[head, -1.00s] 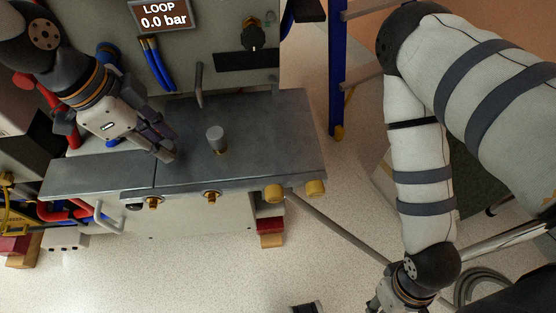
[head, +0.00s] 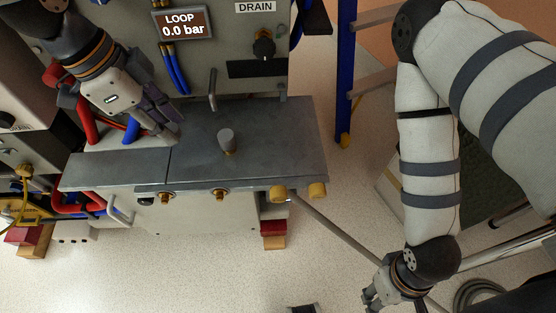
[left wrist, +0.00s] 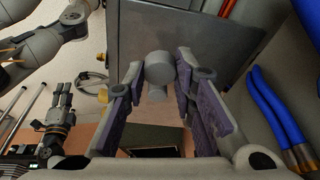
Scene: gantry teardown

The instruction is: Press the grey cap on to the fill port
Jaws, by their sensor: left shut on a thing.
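My left gripper (head: 174,136) is above the left part of the grey bench top. In the left wrist view its padded fingers (left wrist: 160,72) are shut on the grey cap (left wrist: 159,67), a short round piece at the fingertips. In the head view the fingers mostly hide the cap. A grey cylinder on a brass base (head: 227,140) stands upright on the bench, to the right of my left gripper and apart from it. I cannot tell surely whether it is the fill port. My right gripper (head: 374,299) hangs low at the right, away from the bench, and looks empty and open.
A panel with a LOOP 0.0 bar display (head: 183,22) and blue hoses (head: 176,70) stands behind the bench (head: 270,160). An upright grey handle (head: 213,90) rises at the bench's back. Brass-coloured knobs (head: 279,194) line the front edge. A blue ladder (head: 345,70) stands right.

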